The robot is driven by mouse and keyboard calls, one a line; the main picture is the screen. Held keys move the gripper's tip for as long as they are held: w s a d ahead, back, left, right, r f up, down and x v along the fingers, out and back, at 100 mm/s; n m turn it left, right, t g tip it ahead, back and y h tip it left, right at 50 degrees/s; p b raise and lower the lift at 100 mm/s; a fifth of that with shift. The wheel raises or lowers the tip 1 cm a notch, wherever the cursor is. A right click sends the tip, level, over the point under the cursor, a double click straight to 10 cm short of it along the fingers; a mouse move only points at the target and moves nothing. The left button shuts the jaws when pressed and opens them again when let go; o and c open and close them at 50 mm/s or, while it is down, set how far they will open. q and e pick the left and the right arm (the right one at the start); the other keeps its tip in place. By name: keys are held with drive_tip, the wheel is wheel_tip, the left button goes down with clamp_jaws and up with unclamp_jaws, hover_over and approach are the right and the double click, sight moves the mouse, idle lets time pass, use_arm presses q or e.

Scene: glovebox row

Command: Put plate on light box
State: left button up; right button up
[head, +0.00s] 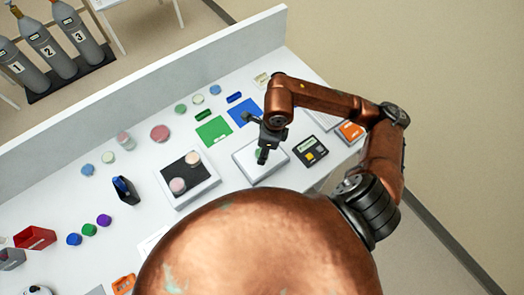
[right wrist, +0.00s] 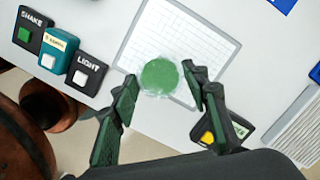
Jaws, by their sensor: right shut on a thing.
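The plate is a round, clear-rimmed dish with a green face (right wrist: 160,75). It sits between the fingertips of my right gripper (right wrist: 168,88), which is shut on it. In the right wrist view it overlaps the near part of the light box (right wrist: 150,35), a white square panel with a faint grid. I cannot tell whether the plate touches the panel. In the head view the light box (head: 272,172) lies under my right gripper (head: 264,154), which hides most of the plate. My left gripper is not in view.
Green (head: 214,131) and blue (head: 245,112) mats lie behind. SHAKE (right wrist: 30,30) and LIGHT (right wrist: 87,73) button boxes show in the wrist view.

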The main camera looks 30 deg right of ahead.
drive_tip(key=shift+w+d+f, duration=0.2)
drive_tip(key=shift+w+f, duration=0.3)
drive_tip(key=shift+f, duration=0.15)
drive_tip(key=shift+w+d+f, duration=0.2)
drive_tip(key=shift+w+f, duration=0.25)
drive_tip(key=shift+f, duration=0.15)
drive_tip(key=shift+w+d+f+p, duration=0.1)
drive_tip(key=shift+w+f+p, duration=0.15)
drive_tip(key=shift+f, duration=0.75)
drive_tip(key=shift+w+d+f+p, duration=0.1)
drive_tip(key=shift+f+p, duration=0.15)
drive_tip(key=shift+f, duration=0.7)
drive_tip(key=shift+f, duration=0.1)
drive_tip(key=o, duration=1.1)
drive_tip(key=shift+o, duration=0.2)
wheel_tip(320, 180, up, 12)
drive_tip(key=s+d+b, duration=0.1)
drive_tip(key=shift+d, duration=0.15)
drive_tip(key=shift+s, duration=0.1)
